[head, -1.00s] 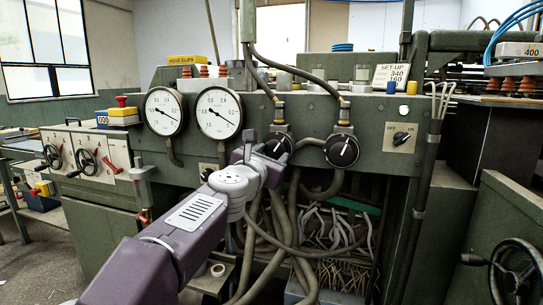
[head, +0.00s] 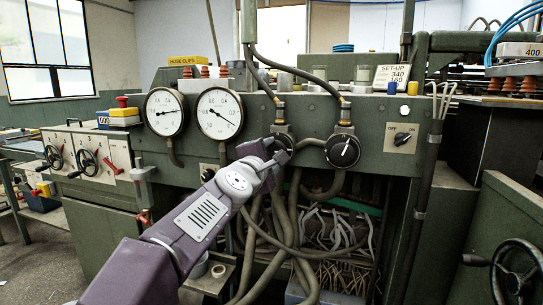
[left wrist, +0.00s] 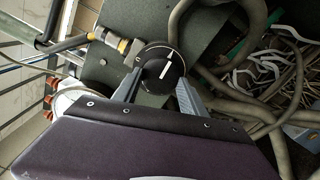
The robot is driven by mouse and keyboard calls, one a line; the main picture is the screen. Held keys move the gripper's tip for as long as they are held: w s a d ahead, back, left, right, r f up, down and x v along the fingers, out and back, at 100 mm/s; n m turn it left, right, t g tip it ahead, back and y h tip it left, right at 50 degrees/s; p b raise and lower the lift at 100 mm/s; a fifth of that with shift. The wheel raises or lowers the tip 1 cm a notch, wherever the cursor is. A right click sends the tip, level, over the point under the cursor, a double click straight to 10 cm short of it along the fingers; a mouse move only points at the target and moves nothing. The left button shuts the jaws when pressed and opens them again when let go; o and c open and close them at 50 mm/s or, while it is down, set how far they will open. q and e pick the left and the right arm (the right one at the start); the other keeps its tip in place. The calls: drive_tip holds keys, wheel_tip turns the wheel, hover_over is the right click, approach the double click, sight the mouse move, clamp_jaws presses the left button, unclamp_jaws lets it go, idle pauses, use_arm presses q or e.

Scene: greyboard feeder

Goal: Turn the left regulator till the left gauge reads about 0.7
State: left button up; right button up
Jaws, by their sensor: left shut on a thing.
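The left regulator (head: 288,141) is a black round knob on the green panel, partly hidden behind my left gripper (head: 276,147). In the left wrist view the knob (left wrist: 160,62) has a white pointer line slanting to the upper right. The two fingers of my left gripper (left wrist: 160,76) are shut on its sides. The left gauge (head: 164,112) is a white dial with a black rim; its needle points right, close to level. Its figures are too small to read surely. My right gripper is not in view.
The right gauge (head: 219,113) has its needle pointing to the lower right. The right regulator (head: 342,151) is a similar black knob close to the right. Grey hoses (head: 277,235) hang below the panel. An off/on switch (head: 401,138) is farther right.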

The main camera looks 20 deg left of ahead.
use_arm(q)
drive_tip(key=m, duration=0.6)
drive_tip(key=m+b, duration=0.1)
drive_tip(key=m, duration=0.5)
drive_tip(key=shift+m, duration=0.4)
drive_tip(key=m+b, duration=0.1)
drive_tip(key=m, duration=0.5)
drive_tip(key=shift+d+b, duration=0.15)
drive_tip(key=shift+b, duration=0.25)
drive_tip(key=m+b, duration=0.1)
drive_tip(key=m, duration=0.4)
drive_tip(key=shift+m, duration=0.4)
drive_tip(key=o, duration=1.4)
drive_tip(key=shift+r, duration=0.1)
drive_tip(key=shift+c, duration=0.2)
